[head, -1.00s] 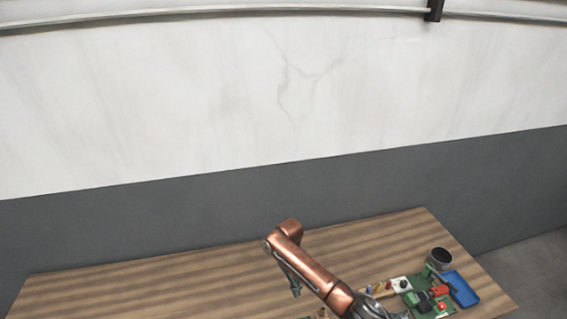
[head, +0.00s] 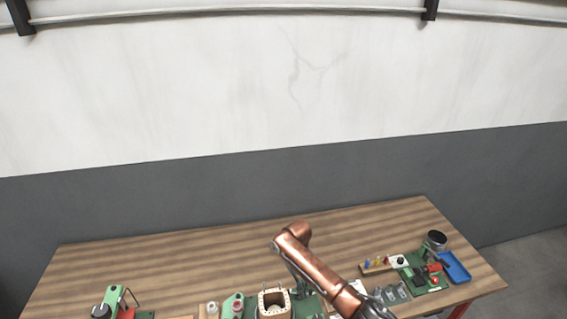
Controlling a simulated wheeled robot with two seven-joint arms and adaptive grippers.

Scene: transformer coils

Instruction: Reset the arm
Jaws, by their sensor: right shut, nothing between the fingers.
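My right arm (head: 318,273), copper-coloured, comes in from the lower right over the table. Its rounded end is at the upper left. My right gripper (head: 304,285) is the slim grey part hanging below that end. It is shut and empty, close above the parts at the table's front, partly hidden by the arm. My left gripper is not in view.
The wooden table (head: 180,258) is bare along its back. At its front stand a square coil part (head: 274,303), a green device (head: 114,298), a blue tray (head: 455,267), a dark round cup (head: 437,239) and a strip with coloured pegs (head: 377,265).

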